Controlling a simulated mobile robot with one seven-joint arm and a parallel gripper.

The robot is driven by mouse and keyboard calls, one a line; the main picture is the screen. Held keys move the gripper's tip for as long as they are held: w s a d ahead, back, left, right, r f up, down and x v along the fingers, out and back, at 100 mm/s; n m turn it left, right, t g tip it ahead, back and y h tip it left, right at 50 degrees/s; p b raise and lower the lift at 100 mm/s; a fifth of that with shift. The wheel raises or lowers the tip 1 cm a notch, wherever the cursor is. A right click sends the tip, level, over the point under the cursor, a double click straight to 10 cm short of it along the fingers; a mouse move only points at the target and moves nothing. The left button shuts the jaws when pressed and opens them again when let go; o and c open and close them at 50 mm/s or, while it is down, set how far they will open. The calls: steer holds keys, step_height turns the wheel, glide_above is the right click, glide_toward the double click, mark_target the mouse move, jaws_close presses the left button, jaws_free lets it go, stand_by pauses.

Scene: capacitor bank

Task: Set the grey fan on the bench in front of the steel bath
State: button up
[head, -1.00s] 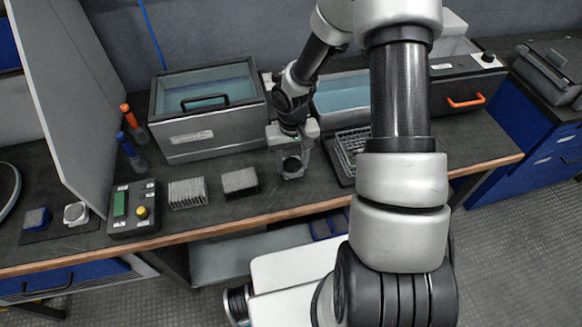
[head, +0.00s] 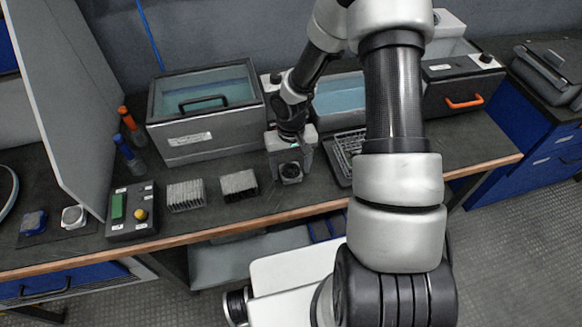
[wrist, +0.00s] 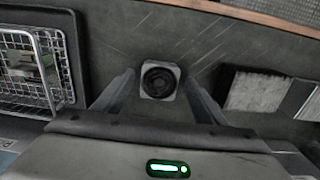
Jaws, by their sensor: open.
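The grey fan (head: 290,172), a small square block with a black round face, is near the bench's front edge. It also shows in the wrist view (wrist: 160,80), face up between my fingertips. My gripper (wrist: 158,78) is open, with one finger on each side of the fan; it points down over it in the head view (head: 290,160). The fan appears to rest on the bench. Behind are a lidded grey metal tank (head: 185,137) at left and an open tank of blue liquid (head: 340,95), partly hidden by my arm. I cannot tell which is the steel bath.
Two finned heat sinks (head: 186,195) (head: 239,185) stand left of the fan, beside a control box (head: 131,211). A wire basket on a dark tray (head: 345,150) is close on the right. The bench's wooden front edge (head: 250,222) is near.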

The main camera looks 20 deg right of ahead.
step_height(320, 180, up, 12)
steer(key=p, duration=0.2)
step_height(320, 180, up, 16)
steer(key=t+h, duration=0.2)
glide_above(291, 172)
steer(key=s+d, duration=0.2)
steer(key=s, duration=0.3)
steer(key=s+a+r+t+y, duration=0.2)
steer(key=s+r+t, duration=0.2)
steer(key=s+r, duration=0.85)
step_height(291, 172, up, 7)
steer(key=p, duration=0.8)
steer(key=shift+s+r, duration=0.2)
steer(key=shift+s, duration=0.2)
steer(key=shift+a, duration=0.1)
